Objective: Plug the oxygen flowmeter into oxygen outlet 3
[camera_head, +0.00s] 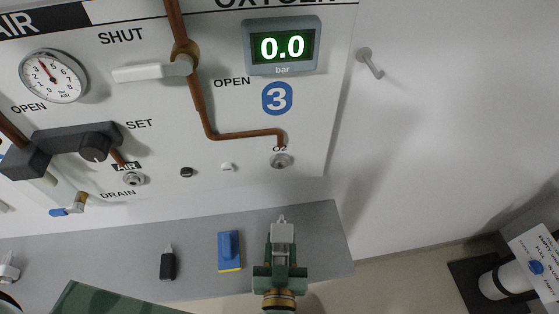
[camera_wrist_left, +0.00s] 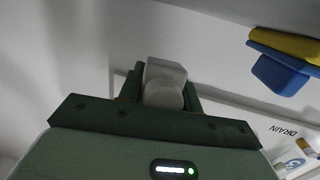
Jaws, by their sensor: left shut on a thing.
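Oxygen outlet 3 (camera_head: 281,160) is a small round metal socket under the "O2" label and the blue 3 sign (camera_head: 277,98) on the white panel. My left gripper (camera_head: 281,258), dark green, is at the bottom middle of the head view, below the outlet in the picture. It is shut on a grey block-like piece with a narrow tip, seemingly the flowmeter (camera_head: 282,232). The tip points up the picture towards the outlet and is apart from it. In the left wrist view the held piece (camera_wrist_left: 165,82) shows pale grey between the fingers. My right gripper is not in view.
A grey shelf (camera_head: 200,268) holds a blue and yellow block (camera_head: 229,251) and a black item (camera_head: 168,264) left of my gripper. The display (camera_head: 282,47) reads 0.0 bar. A white valve lever (camera_head: 152,72) lies sideways. A wall hook (camera_head: 369,62) is right of the panel.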

